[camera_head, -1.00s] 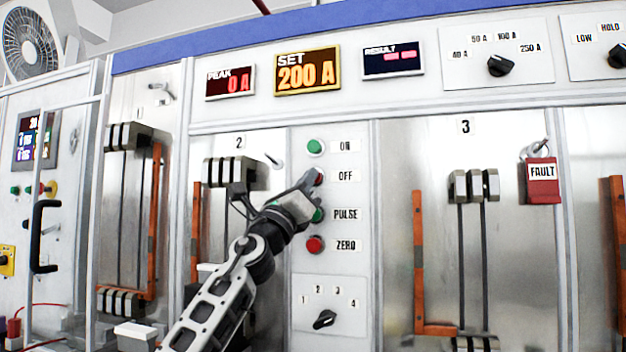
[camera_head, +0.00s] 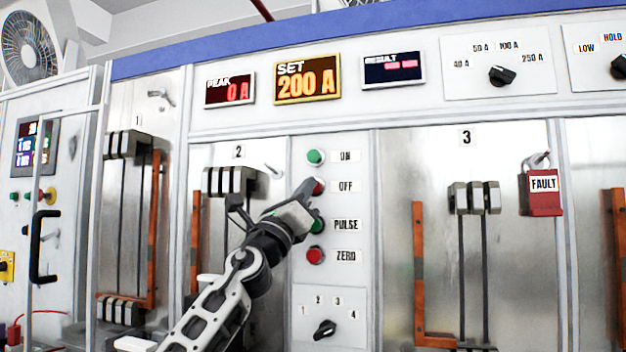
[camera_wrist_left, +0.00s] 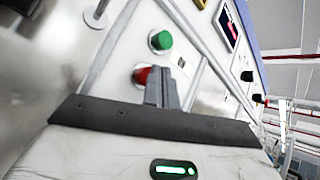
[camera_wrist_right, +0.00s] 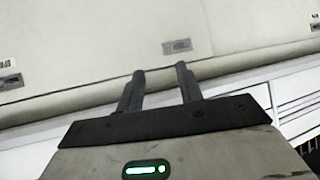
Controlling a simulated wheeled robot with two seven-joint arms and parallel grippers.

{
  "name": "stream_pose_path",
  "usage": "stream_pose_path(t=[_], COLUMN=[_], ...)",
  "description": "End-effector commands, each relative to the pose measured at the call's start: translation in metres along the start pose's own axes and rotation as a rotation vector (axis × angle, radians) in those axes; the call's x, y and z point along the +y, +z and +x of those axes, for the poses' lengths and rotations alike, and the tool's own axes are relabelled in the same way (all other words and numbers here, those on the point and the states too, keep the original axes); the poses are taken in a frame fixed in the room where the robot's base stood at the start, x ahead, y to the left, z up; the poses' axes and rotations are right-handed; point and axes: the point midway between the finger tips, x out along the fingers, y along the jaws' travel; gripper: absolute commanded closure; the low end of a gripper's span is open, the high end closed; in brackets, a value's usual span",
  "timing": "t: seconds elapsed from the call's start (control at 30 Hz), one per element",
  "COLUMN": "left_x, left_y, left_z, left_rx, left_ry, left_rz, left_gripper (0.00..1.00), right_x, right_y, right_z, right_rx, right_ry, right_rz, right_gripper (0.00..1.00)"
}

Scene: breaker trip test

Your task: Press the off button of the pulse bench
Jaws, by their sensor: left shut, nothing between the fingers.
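The red OFF button (camera_head: 318,187) is on the pulse bench's button panel (camera_head: 345,270), beside the OFF label (camera_head: 346,187). It also shows in the left wrist view (camera_wrist_left: 141,76), partly behind my fingers. My left gripper (camera_head: 306,187) is shut and empty, its tips at the left side of the OFF button. I cannot tell whether they touch it. The green ON button (camera_head: 316,157) is above. The green PULSE button (camera_head: 317,226) and red ZERO button (camera_head: 315,256) are below. My right gripper (camera_wrist_right: 158,70) shows only in its wrist view, fingers apart with nothing between them.
The PEAK display (camera_head: 230,91) reads 0 A and the SET display (camera_head: 307,77) reads 200 A. A rotary selector (camera_head: 324,329) is below the buttons. A red FAULT tag (camera_head: 543,194) hangs in bay 3. A black door handle (camera_head: 43,246) juts out at left.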

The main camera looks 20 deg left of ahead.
Motion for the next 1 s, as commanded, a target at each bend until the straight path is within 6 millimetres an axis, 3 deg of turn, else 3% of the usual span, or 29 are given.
stream_pose_path(t=[0.2, 0.63, 0.73, 1.0], left_x=[-0.004, -0.005, -0.008, -0.022], left_y=[0.003, 0.002, 0.008, 0.021], left_z=[-0.003, -0.006, -0.006, -0.025], left_rx=[0.003, 0.004, 0.005, 0.006], left_ry=[-0.001, -0.003, -0.002, -0.003], left_rz=[-0.003, -0.004, -0.001, -0.003], left_gripper=[1.0, 1.0, 1.0, 1.0], right_x=[-0.003, -0.001, -0.001, 0.003], right_y=[-0.003, -0.008, -0.018, -0.029], right_z=[-0.01, -0.009, -0.016, -0.029], right_rx=[-0.022, -0.009, -0.01, -0.03], right_ry=[-0.005, -0.001, 0.001, 0.019], right_rz=[0.006, 0.002, 0.004, -0.005], right_gripper=[0.64, 0.64, 0.64, 0.64])
